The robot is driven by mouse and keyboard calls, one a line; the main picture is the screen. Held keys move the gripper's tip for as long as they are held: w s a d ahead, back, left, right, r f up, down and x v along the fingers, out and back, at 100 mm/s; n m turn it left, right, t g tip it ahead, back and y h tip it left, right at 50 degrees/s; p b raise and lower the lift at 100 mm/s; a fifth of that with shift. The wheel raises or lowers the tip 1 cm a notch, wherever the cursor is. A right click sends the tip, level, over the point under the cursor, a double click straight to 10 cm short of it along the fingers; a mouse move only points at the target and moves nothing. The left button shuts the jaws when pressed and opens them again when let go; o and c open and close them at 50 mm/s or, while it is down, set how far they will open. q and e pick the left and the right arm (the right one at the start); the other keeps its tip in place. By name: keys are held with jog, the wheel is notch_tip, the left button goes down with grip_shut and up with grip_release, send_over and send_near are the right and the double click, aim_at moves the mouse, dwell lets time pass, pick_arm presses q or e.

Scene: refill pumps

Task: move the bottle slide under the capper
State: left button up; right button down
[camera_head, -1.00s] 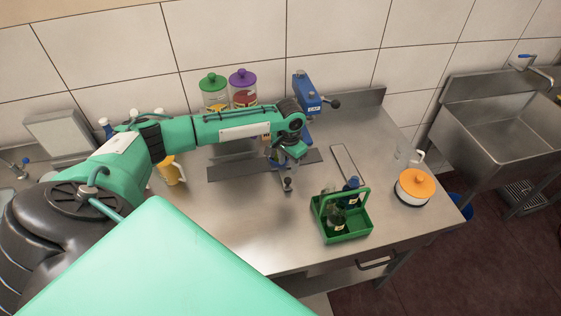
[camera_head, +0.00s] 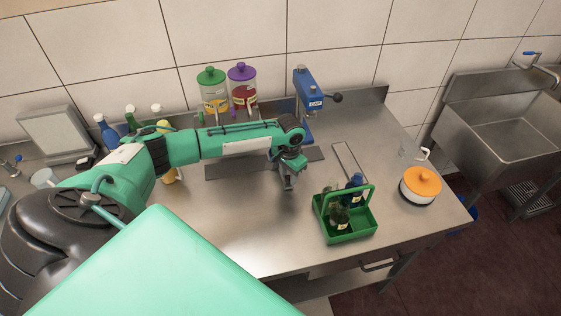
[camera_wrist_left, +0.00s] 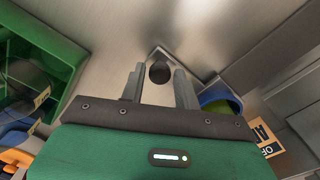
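My left gripper (camera_head: 288,183) points down over the counter in front of the blue capper (camera_head: 308,95). In the left wrist view, its two fingers (camera_wrist_left: 158,85) are apart. A dark round knob (camera_wrist_left: 160,72) on a narrow metal plate, apparently the bottle slide's handle, shows between the fingertips with gaps at both sides. The arm hides most of the slide in the head view. A dark flat track (camera_head: 225,171) runs under the arm towards the capper's foot. A blue-rimmed round thing (camera_wrist_left: 221,97) is right of the fingers in the wrist view. My right gripper is not visible.
A green caddy with bottles (camera_head: 350,232) stands at front right of the gripper. An orange-lidded pot (camera_head: 421,182) is farther right. Two lidded jars (camera_head: 212,92) (camera_head: 243,88) stand at the wall behind my arm. The counter's front middle is clear.

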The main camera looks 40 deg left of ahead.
pick_arm(q)
jog(key=c, duration=0.4)
jog(key=shift+w+d, duration=0.6)
jog(key=shift+w, duration=0.05)
jog(key=shift+w+d, duration=1.35)
jog(key=shift+w, duration=0.25)
jog(key=shift+w+d+b, duration=0.35)
jog(key=shift+w+d, duration=1.15)
jog(key=shift+w, duration=0.25)
jog(key=o, duration=0.9)
